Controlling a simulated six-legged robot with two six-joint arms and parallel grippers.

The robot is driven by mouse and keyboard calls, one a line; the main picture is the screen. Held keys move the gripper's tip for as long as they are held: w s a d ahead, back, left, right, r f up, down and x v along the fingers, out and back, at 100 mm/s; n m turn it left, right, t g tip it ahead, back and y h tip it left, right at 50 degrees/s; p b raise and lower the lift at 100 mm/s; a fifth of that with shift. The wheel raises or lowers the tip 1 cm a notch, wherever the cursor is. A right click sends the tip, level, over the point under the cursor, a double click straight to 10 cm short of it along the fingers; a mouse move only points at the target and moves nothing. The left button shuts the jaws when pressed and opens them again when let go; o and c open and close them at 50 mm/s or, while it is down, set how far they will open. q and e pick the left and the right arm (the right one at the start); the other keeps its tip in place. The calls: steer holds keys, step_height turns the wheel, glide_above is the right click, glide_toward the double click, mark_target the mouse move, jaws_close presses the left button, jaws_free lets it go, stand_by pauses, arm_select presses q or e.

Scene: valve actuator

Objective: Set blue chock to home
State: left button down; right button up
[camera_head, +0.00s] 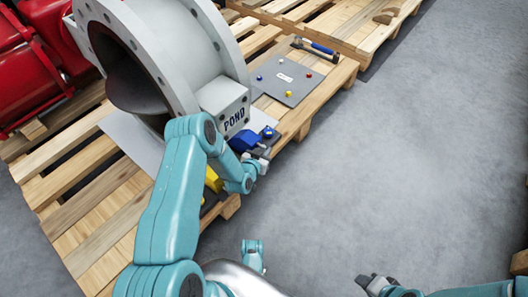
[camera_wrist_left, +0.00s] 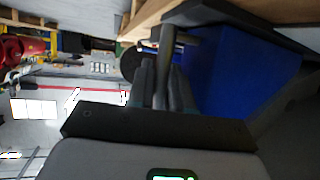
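The blue chock (camera_head: 243,142) is on the pallet side below the white box marked POND. Its blue body (camera_wrist_left: 245,70) fills the right of the left wrist view, beside a dark plate. My left gripper (camera_head: 262,158) is right at the chock. In the left wrist view its fingers (camera_wrist_left: 163,85) are close together around a grey bar (camera_wrist_left: 167,45) that appears to be the chock's handle. My right gripper (camera_head: 374,281) is at the lower right of the head view, away from the pallet; its opening is too small to judge.
The large grey valve body (camera_head: 170,40) stands on the wooden pallet (camera_head: 75,215). A yellow chock (camera_head: 212,180) sits below the blue one, partly behind my left arm. A grey panel (camera_head: 300,88) with coloured knobs and a hammer (camera_head: 317,48) lie farther back.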

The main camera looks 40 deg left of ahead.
arm_select(q)
steer(key=a, duration=0.4)
steer(key=shift+w+a, duration=0.15)
steer(key=shift+w, duration=0.05)
steer(key=shift+a, duration=0.35)
steer(key=shift+r, duration=0.1)
steer(key=c, duration=1.4)
jaws_free()
steer(key=shift+a, duration=0.1)
steer(key=d, duration=0.5)
steer(key=shift+s+d, duration=0.35)
steer(key=a+p+v, duration=0.1)
steer(key=p+v, duration=0.6)
steer(key=v, duration=0.8)
steer(key=s+d+r+g+h+p, duration=0.2)
steer(key=d+r+g+h+p, duration=0.2)
steer(key=d+r+p, duration=0.7)
steer(key=shift+s+r+g+p, duration=0.25)
steer(key=shift+r+g+p, duration=0.25)
steer(key=shift+r+p, duration=1.25)
